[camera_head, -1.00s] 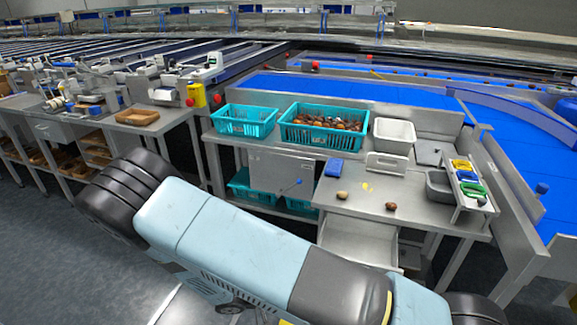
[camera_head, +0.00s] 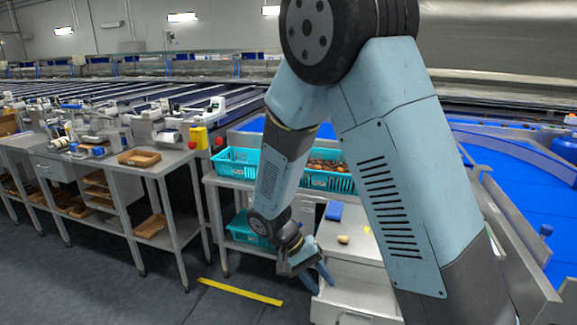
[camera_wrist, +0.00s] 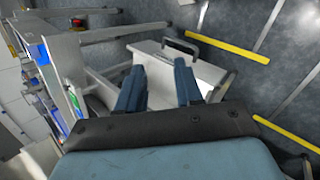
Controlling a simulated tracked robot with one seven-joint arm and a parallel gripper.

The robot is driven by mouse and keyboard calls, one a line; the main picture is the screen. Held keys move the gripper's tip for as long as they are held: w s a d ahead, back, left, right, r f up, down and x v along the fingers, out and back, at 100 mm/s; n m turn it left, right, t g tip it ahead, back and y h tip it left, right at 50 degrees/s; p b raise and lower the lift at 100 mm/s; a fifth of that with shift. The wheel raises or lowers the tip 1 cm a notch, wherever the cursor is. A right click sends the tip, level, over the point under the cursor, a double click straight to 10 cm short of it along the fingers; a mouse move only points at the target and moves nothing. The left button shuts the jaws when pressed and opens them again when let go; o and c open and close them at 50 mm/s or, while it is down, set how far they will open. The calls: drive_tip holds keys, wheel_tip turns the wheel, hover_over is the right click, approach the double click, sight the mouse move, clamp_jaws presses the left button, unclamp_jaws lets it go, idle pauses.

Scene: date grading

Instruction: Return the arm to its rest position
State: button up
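My gripper (camera_head: 318,279) hangs low in front of the grading bench, pointing down, at the end of my folded arm. In the wrist view my gripper (camera_wrist: 160,85) shows two blue fingers spread apart with nothing between them. Below and beyond the fingers is a light grey box-like drawer unit (camera_wrist: 157,76) with a dark handle. In the head view my upper arm hides the right part of the bench.
The bench (camera_head: 333,243) holds a blue block (camera_head: 334,211) and a brownish date (camera_head: 343,239). Teal baskets (camera_head: 237,168) stand behind, one with dates. A side table (camera_head: 180,158) with a wooden tray (camera_head: 139,158) is left. Floor with a yellow line (camera_head: 240,291) is clear.

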drive_tip(key=s+d+r+t+y, duration=0.2)
drive_tip(key=d+r, duration=0.3)
drive_tip(key=r, duration=0.4)
drive_tip(key=s+d+r+t+y, duration=0.2)
drive_tip(key=s+d+r, duration=0.3)
drive_tip(key=r, duration=0.4)
drive_tip(key=s+d+r+t+y, duration=0.3)
drive_tip(key=d+r, duration=0.3)
drive_tip(key=r, duration=0.4)
drive_tip(key=shift+s+t, duration=0.5)
drive_tip(key=shift+t, duration=0.2)
